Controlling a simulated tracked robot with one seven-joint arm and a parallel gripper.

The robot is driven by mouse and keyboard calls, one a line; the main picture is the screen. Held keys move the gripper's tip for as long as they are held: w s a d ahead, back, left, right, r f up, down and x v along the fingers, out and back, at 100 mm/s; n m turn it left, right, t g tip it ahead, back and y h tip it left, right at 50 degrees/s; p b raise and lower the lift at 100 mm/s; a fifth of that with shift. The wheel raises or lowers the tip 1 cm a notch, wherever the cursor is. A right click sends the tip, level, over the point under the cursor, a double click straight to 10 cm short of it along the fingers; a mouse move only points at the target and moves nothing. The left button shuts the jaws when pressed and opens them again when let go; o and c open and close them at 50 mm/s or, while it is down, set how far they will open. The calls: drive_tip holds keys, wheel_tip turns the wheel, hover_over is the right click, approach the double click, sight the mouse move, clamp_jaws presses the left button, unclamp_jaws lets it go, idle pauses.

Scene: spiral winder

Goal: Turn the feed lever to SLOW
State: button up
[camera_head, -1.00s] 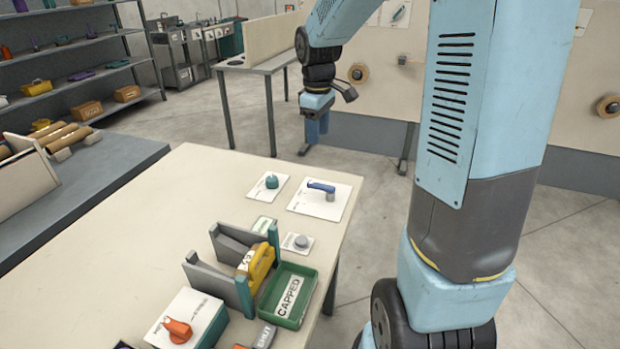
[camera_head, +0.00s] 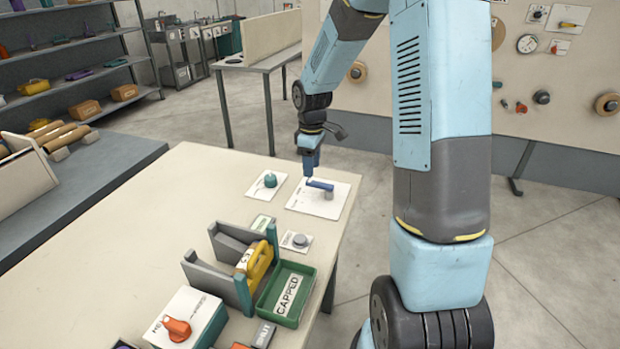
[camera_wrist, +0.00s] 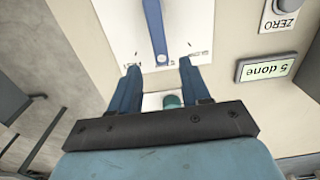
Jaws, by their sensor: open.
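The feed lever (camera_head: 320,184) is a blue bar on a grey pivot, on a white plate (camera_head: 297,203) near the far right table corner. Its free end points left in the head view. In the wrist view the lever (camera_wrist: 155,28) runs down from the top edge, its tip between my fingertips or just beyond them. My gripper (camera_head: 311,168) is open above the lever's free end. Its two blue fingers also show in the wrist view (camera_wrist: 159,67). Contact with the lever cannot be told.
A teal knob (camera_head: 270,180) stands left of the lever plate. A grey button (camera_head: 300,241) marked ZERO in the wrist view and a small display (camera_wrist: 266,69) are close by. A green CAPPED tray (camera_head: 267,307), a yellow part in a holder and an orange-knobbed box stand nearer.

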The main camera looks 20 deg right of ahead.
sight(311, 181)
drive_tip(key=shift+f, duration=2.5)
clamp_jaws()
drive_tip(key=shift+a, duration=0.1)
